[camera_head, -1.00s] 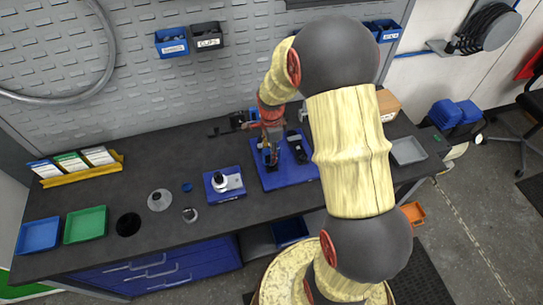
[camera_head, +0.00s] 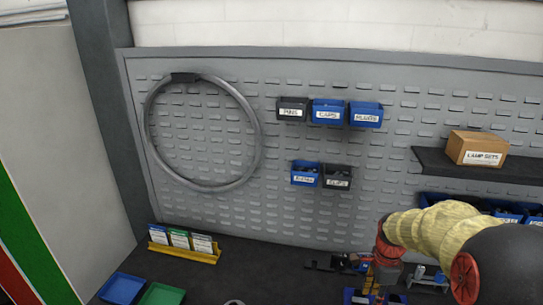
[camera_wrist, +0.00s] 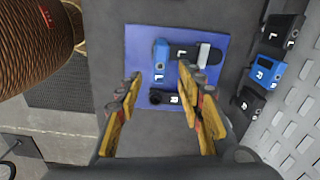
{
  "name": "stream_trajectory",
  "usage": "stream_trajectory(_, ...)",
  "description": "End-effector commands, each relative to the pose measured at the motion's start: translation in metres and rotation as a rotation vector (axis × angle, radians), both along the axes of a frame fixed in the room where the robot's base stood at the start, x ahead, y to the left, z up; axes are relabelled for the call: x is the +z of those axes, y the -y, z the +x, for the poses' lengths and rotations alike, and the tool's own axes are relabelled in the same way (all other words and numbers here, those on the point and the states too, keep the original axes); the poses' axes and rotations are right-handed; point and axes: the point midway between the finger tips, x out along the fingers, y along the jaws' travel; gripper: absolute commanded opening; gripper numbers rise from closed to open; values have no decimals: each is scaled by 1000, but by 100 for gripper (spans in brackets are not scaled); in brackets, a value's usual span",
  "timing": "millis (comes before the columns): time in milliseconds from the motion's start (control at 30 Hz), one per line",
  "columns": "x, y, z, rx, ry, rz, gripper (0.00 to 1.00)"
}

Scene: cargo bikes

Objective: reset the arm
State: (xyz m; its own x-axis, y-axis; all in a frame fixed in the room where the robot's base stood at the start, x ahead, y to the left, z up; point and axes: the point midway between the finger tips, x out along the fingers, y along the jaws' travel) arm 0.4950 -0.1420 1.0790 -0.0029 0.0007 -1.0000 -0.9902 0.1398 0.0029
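My gripper (camera_wrist: 160,88) is open and empty in the wrist view, its two yellow-and-grey fingers apart. It is above a blue mat (camera_wrist: 137,48) on the dark bench. On the mat are a blue part marked L (camera_wrist: 160,58), a black part marked L with a grey end (camera_wrist: 190,53), and a black part marked R (camera_wrist: 172,97). None is between closed fingers. In the head view my arm (camera_head: 440,228) reaches in at the lower right. The gripper end (camera_head: 378,280) is low over the bench, its fingers hard to make out.
In the wrist view, blue (camera_wrist: 262,75) and black (camera_wrist: 283,33) parts stand at the right by the panel. In the head view, a yellow card rack (camera_head: 185,250), blue tray (camera_head: 122,288) and green tray (camera_head: 162,295) are at left. Bins and a shelf (camera_head: 500,170) line the wall.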

Motion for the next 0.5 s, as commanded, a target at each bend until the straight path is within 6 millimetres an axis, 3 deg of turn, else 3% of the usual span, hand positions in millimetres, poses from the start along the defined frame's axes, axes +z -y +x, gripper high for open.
stream_trajectory(167,-9,-10,-31,380,-47,26,38)
stream_trajectory(267,6,-20,-53,630,-36,27,38)
stream_trajectory(500,61,-67,-114,1235,57,-58,38)
